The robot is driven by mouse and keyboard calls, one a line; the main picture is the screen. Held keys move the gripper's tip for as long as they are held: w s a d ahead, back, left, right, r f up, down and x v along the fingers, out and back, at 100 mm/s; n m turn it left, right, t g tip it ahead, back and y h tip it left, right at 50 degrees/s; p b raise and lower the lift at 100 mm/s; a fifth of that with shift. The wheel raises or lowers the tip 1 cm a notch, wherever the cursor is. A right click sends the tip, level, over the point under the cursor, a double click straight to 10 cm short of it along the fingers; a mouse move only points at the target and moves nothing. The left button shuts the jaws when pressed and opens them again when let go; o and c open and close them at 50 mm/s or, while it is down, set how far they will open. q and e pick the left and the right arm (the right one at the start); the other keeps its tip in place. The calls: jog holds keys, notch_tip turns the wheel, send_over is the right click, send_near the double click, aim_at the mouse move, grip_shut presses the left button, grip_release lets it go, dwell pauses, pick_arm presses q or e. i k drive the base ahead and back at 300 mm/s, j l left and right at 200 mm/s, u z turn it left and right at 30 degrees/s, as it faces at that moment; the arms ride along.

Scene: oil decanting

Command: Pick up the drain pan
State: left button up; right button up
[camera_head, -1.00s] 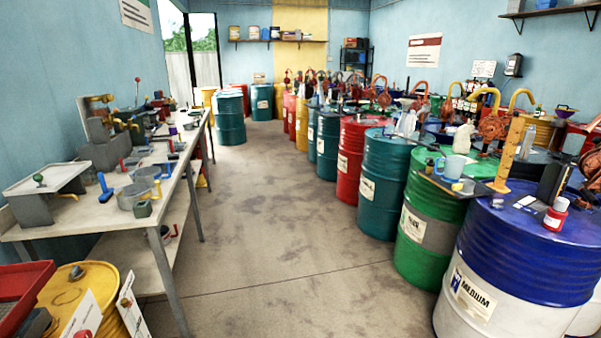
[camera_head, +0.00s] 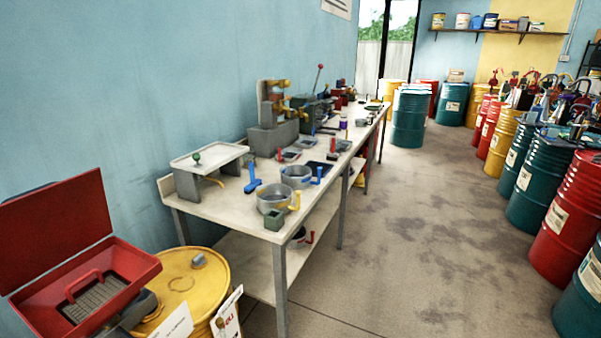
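Two round grey metal pans stand on the workbench. The nearer pan (camera_head: 270,206) has a yellow handle, and the one just behind it (camera_head: 293,183) has a blue handle. A further small pan with a red handle (camera_head: 299,239) sits on the lower shelf, partly hidden by the bench top. Flat shallow trays (camera_head: 318,168) lie farther back on the bench. I cannot tell for certain which of these is the drain pan. Neither of my grippers is in view.
The workbench (camera_head: 222,205) runs along the left wall. A yellow drum (camera_head: 185,270) and an open red toolbox (camera_head: 85,283) stand at its near end. Rows of drums (camera_head: 563,235) line the right side. The concrete floor (camera_head: 410,240) between is clear.

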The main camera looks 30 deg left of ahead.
aim_at(298, 178)
jog(key=i+u, duration=0.2)
jog(key=i, duration=0.45)
jog(key=i+l+u, duration=0.15)
jog(key=i, duration=0.5)
jog(key=l, duration=0.1)
